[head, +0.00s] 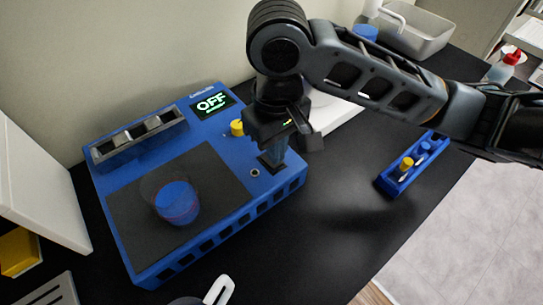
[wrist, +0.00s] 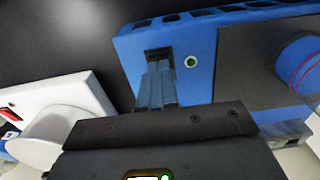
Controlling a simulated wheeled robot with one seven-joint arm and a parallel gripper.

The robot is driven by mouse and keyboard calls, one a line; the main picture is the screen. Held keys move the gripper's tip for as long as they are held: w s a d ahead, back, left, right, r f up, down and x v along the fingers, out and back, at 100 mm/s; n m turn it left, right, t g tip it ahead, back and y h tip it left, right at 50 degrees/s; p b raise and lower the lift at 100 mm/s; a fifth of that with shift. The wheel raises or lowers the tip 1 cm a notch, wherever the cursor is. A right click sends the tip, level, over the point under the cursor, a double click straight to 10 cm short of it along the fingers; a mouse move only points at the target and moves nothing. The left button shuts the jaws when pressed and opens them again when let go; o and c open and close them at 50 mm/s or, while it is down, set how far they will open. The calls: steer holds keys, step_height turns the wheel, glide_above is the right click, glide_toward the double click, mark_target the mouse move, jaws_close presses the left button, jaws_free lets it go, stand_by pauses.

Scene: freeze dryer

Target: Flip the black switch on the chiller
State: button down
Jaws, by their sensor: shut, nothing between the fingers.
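The chiller (head: 225,130) is a blue box on the black table, with a lit display (head: 211,103) reading "OFF". It also shows in the wrist view (wrist: 225,80). The black switch (wrist: 157,54) sits near the chiller's edge, beside a small round metal button (wrist: 191,62). My gripper (head: 271,168) points down over the right end of the chiller, fingers shut and empty. In the wrist view its fingertips (wrist: 157,68) are right at the switch and cover part of it; I cannot tell if they touch.
A clear cup with blue contents (head: 177,203) stands on the chiller's dark pad (head: 125,222). A yellow knob (head: 237,128) is just left of my gripper. A blue rack (head: 412,163) lies to the right. A grey bin (head: 420,32) is at the back. The table front is mostly clear.

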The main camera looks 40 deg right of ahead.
steer(key=shift+f+b, duration=0.65)
steer(key=shift+f, duration=0.25)
stand_by(0.3)
steer(key=shift+r, duration=0.15)
step_height(320, 180, up, 7)
steer(key=p, duration=0.7)
stand_by(0.5)
